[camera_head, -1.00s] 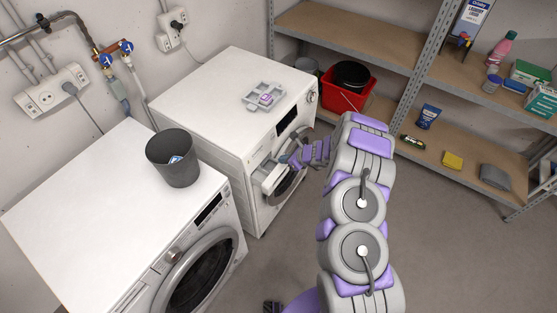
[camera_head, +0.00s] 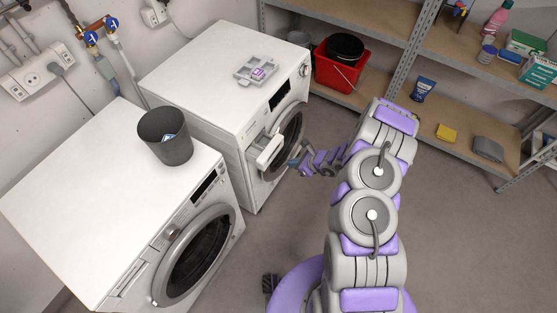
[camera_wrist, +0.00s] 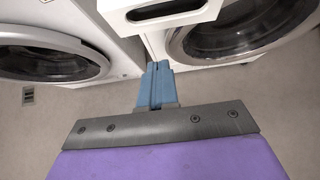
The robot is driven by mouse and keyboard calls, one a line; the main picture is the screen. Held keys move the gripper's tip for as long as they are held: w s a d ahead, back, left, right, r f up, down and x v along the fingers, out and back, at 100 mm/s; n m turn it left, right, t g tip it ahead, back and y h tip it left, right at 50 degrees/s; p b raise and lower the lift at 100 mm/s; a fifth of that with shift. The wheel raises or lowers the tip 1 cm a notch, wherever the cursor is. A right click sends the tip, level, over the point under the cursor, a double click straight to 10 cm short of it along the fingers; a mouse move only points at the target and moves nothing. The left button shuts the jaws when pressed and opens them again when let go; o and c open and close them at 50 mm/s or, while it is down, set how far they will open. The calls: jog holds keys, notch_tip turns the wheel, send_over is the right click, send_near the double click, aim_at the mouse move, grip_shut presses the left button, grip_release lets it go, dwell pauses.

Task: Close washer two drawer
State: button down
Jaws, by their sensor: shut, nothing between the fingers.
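The far washer (camera_head: 205,75) has its white detergent drawer (camera_head: 264,152) pulled out at the upper left of its front, beside the round door. In the wrist view the drawer (camera_wrist: 185,20) hangs at the top, with a dark oval slot in it. My gripper (camera_head: 295,163) is in front of the washer, just right of the drawer's front end. In the wrist view its blue fingers (camera_wrist: 157,72) are together and empty, pointing at the area below the drawer, with no clear contact.
A nearer white washer (camera_head: 90,200) stands to the left with a grey bin (camera_head: 165,138) on top. A grey tray (camera_head: 256,70) lies on the far washer. Metal shelves (camera_head: 410,60) with a red bucket (camera_head: 338,70) stand behind. The floor to the right is open.

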jog(key=w+a+f+b, duration=0.1)
jog(key=w+a+f, duration=0.1)
jog(key=w+a, duration=0.2)
jog(key=shift+a+f+b, duration=0.3)
jog(key=shift+a, duration=0.5)
jog(key=b, duration=0.1)
send_near(254, 150)
jog(key=x, duration=0.5)
jog(key=shift+a+f, duration=0.15)
jog(key=shift+w, duration=0.1)
